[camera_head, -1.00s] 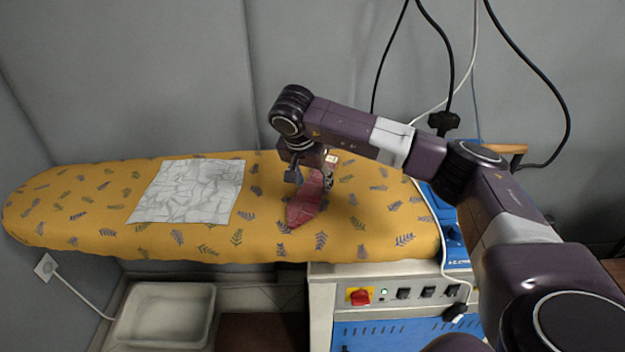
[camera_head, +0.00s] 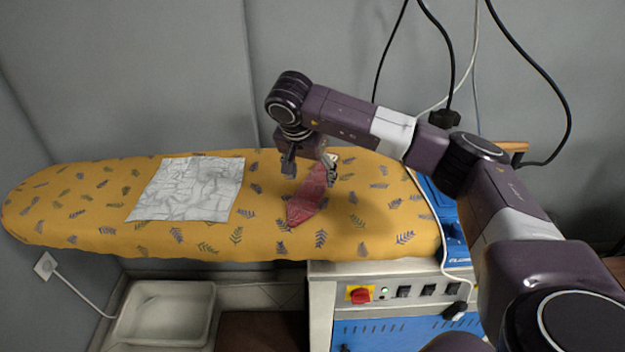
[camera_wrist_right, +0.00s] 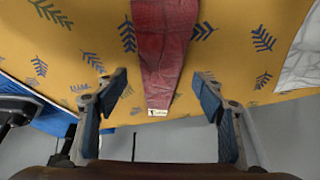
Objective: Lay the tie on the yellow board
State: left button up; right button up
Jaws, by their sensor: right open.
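The red tie (camera_head: 308,198) lies on the yellow board (camera_head: 90,205), right of the board's middle. Its pointed end faces the front edge. In the right wrist view the tie (camera_wrist_right: 162,50) lies lengthwise on the leaf-patterned board (camera_wrist_right: 85,25), with a small pale label at its end near the board's edge. My right gripper (camera_head: 310,174) is above the tie's far part. Its fingers are open on either side of the tie with clear gaps, and hold nothing; this also shows in the wrist view (camera_wrist_right: 163,100). My left gripper is out of view.
A white wrinkled cloth (camera_head: 187,189) lies on the board left of the tie. Below stand a white-and-blue machine (camera_head: 400,310) with a red switch and a white basin (camera_head: 165,313). Dark cables (camera_head: 450,60) hang at the back right. The board's left end is clear.

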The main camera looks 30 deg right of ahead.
jog(key=b+v, duration=0.1)
jog(key=v, duration=0.8)
jog(key=shift+r, duration=0.35)
